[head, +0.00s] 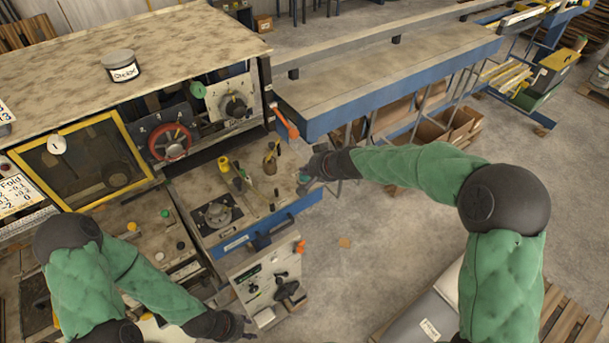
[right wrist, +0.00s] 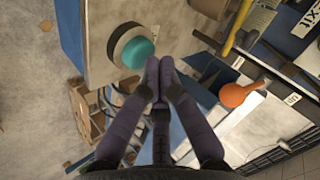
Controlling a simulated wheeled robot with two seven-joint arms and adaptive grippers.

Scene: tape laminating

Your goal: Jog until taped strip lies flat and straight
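A teal push button (right wrist: 138,53) with a black collar sits on the face of a beige box (right wrist: 95,25). The button also shows in the head view (head: 303,178), at the right edge of the machine's work surface. My right gripper (right wrist: 159,68) is shut with its fingertips together and nothing visible between them. The tips are beside the button; whether they touch it I cannot tell. In the head view the right gripper (head: 309,173) partly covers that spot. My left gripper (head: 248,326) is low at the bottom edge, small and dark. I cannot make out a taped strip.
An orange knob (right wrist: 232,95) is right of my right fingers. A control panel (head: 270,283) stands below the blue drawer front (head: 265,232). A red handwheel (head: 170,143) and an orange lever (head: 286,124) are on the machine. Open floor (head: 350,270) lies to the right.

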